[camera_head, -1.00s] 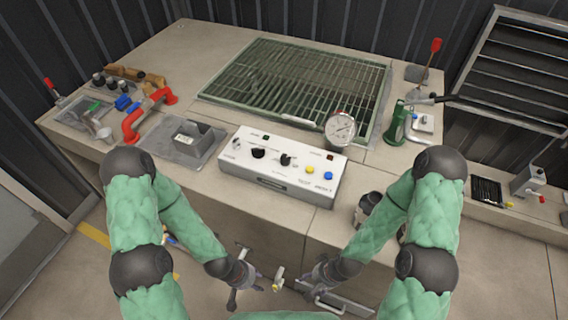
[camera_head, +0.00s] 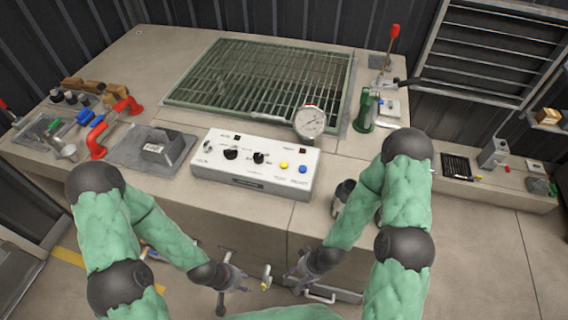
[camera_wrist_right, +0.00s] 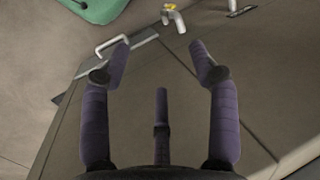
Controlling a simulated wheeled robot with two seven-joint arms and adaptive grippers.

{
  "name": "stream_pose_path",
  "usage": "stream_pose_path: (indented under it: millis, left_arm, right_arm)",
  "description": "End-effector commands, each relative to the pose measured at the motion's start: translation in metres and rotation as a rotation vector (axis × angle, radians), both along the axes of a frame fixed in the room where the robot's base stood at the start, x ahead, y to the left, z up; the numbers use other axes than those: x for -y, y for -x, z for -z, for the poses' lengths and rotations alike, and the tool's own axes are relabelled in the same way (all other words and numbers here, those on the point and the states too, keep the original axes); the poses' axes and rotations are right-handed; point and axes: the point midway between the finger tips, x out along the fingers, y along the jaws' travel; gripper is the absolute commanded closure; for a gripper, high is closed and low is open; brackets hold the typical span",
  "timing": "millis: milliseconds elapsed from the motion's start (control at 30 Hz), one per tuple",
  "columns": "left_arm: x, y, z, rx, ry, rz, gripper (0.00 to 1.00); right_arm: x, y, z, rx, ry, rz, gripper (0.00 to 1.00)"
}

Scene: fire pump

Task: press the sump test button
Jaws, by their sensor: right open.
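A white control box (camera_head: 256,164) stands near the front edge of the bench. Its face has black knobs, a yellow button (camera_head: 284,165) and a blue button (camera_head: 303,169); the lettering is too small to read, so I cannot tell which is the sump test button. My left gripper (camera_head: 246,282) hangs low in front of the bench, below the box; its finger state is unclear. My right gripper (camera_head: 292,277) is also low in front of the bench. In the right wrist view it is open and empty (camera_wrist_right: 160,60). Neither gripper touches the box.
A round gauge (camera_head: 309,122) stands behind the box's right end. A floor grate (camera_head: 262,85) is set in the bench top. A red pipe fitting (camera_head: 97,140) and grey plate are left, a green hand pump (camera_head: 365,110) right. A drawer handle (camera_head: 320,297) is below my right gripper.

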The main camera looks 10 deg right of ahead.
Motion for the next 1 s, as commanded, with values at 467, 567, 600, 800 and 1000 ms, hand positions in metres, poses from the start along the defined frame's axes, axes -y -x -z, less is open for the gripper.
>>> stream_pose_path:
  millis: [467, 567, 600, 800, 1000]
  left_arm:
    - [0.0000, 0.0000, 0.0000, 0.000, 0.000, 0.000, 0.60]
    - [0.0000, 0.0000, 0.0000, 0.000, 0.000, 0.000, 0.60]
    - [0.0000, 0.0000, 0.0000, 0.000, 0.000, 0.000, 0.60]
    - [0.0000, 0.0000, 0.0000, 0.000, 0.000, 0.000, 0.60]
    - [0.0000, 0.0000, 0.0000, 0.000, 0.000, 0.000, 0.60]
  right_arm:
    - [0.0000, 0.0000, 0.0000, 0.000, 0.000, 0.000, 1.00]
    - [0.0000, 0.0000, 0.0000, 0.000, 0.000, 0.000, 1.00]
    - [0.0000, 0.0000, 0.0000, 0.000, 0.000, 0.000, 1.00]
    - [0.0000, 0.0000, 0.0000, 0.000, 0.000, 0.000, 1.00]
    - [0.0000, 0.0000, 0.0000, 0.000, 0.000, 0.000, 1.00]
